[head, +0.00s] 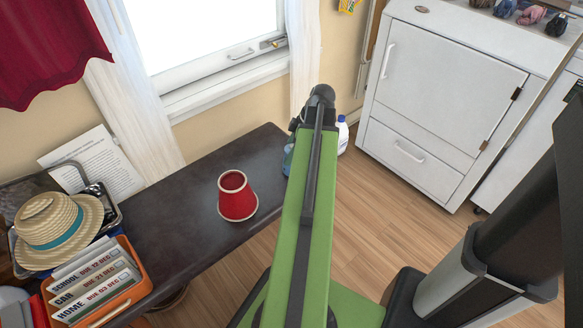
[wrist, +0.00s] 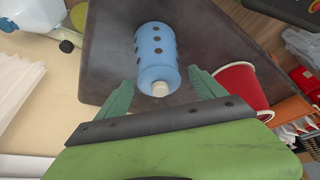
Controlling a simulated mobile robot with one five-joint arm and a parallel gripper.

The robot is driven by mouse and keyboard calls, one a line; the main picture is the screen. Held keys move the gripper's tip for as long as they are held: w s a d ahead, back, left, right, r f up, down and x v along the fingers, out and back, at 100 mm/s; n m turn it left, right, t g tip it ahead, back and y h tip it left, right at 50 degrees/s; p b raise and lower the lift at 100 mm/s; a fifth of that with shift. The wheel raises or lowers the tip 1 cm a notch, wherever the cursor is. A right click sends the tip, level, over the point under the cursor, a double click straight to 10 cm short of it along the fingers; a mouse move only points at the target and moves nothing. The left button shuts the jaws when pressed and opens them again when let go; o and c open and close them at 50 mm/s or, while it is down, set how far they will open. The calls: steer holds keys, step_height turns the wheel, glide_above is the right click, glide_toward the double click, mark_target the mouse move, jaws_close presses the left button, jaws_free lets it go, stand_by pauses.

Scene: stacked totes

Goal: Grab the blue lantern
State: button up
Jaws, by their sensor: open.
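The blue lantern (wrist: 156,50) is a light blue cylinder with rows of dark round holes and a pale cap. In the wrist view it lies in the upper middle against the dark tabletop. My gripper (wrist: 161,77) is open, its two green fingers on either side of the lantern's capped end. I cannot tell whether they touch it. In the head view only a bluish sliver, seemingly the lantern (head: 288,158), shows at the table's right end. My arm hides the rest, and the fingers are hidden there.
A red cup-like shade (head: 237,197) stands on the dark table (head: 180,225), close to my right finger in the wrist view (wrist: 241,88). An orange file box (head: 105,290) and a straw hat (head: 52,225) crowd the left end. A white bottle (head: 342,133) stands beyond my arm.

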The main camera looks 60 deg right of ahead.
steer(key=shift+b+x, duration=0.45)
steer(key=shift+x, duration=0.75)
steer(key=shift+s+r, duration=0.1)
jaws_close()
steer(key=shift+r+p, duration=0.15)
steer(key=shift+p, duration=0.15)
step_height(320, 180, up, 4)
steer(key=p, duration=0.4)
steer(key=shift+r, duration=0.2)
steer(key=s+d+r+p, duration=0.6)
steer(key=s+d, duration=0.2)
steer(key=shift+s+r+p, duration=0.15)
steer(key=shift+s+p, duration=0.1)
steer(key=shift+p, duration=0.1)
